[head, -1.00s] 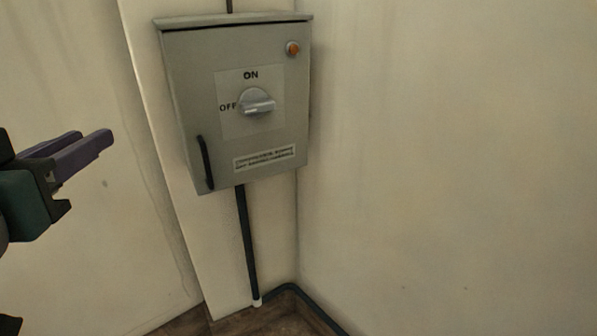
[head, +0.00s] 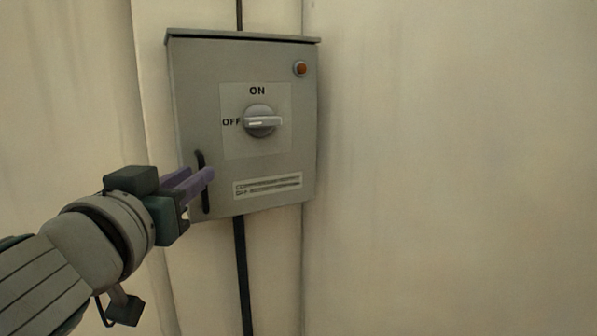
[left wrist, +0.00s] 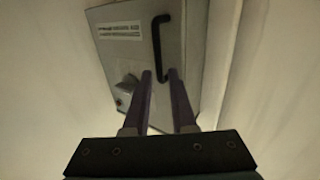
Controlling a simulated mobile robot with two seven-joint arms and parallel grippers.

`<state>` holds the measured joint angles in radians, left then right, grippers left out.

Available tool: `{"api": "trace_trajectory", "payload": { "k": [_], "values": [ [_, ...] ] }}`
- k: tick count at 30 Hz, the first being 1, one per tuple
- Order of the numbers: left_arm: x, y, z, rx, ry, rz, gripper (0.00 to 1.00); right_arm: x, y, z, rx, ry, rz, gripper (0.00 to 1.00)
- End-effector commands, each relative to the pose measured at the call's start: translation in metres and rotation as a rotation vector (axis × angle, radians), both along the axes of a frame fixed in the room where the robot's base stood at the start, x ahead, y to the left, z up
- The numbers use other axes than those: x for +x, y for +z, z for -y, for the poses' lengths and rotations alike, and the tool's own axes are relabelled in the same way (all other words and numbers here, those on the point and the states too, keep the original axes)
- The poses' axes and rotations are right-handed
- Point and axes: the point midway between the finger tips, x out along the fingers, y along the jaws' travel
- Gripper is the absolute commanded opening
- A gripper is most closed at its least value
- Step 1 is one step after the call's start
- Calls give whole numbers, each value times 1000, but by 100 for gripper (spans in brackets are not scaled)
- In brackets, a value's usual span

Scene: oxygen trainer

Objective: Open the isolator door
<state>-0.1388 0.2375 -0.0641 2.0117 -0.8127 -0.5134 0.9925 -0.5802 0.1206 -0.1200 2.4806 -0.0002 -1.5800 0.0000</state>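The grey isolator box with its door (head: 205,90) shut is on the wall in the head view. The black bar handle (head: 205,188) is at the door's lower left; it also shows in the left wrist view (left wrist: 157,45), which sees the door upside down. My left gripper (head: 208,176) is at the handle, its purple fingers covering part of it. In the left wrist view the fingers (left wrist: 160,75) are apart, with one end of the handle appearing between their tips. I cannot tell whether they touch it. My right gripper is not in view.
The silver rotary knob (head: 262,122) points sideways, its left side next to OFF. An orange lamp (head: 300,69) and a label (head: 268,186) are on the door. A dark conduit (head: 243,270) runs down below the box. The wall at right is bare.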

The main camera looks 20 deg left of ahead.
Motion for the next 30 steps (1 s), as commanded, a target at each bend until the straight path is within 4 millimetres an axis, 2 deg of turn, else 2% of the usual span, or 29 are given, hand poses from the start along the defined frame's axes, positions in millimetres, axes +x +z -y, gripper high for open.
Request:
{"api": "trace_trajectory", "payload": {
  "k": [3,6,14,16,21,30],
  "values": [
    [13,-1,-3,0,-3,1,24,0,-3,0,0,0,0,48],
    [19,-1,-5,-1,-1,-1,24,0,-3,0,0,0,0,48],
    [20,-1,-5,-2,-1,-2,24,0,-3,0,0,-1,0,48],
    [20,-1,-5,-2,-1,-2,20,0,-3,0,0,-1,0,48],
    [20,-1,-5,-1,-1,-1,1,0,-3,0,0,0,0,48],
    [20,-1,-5,-1,-1,-1,0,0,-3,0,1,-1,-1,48]
  ]
}}
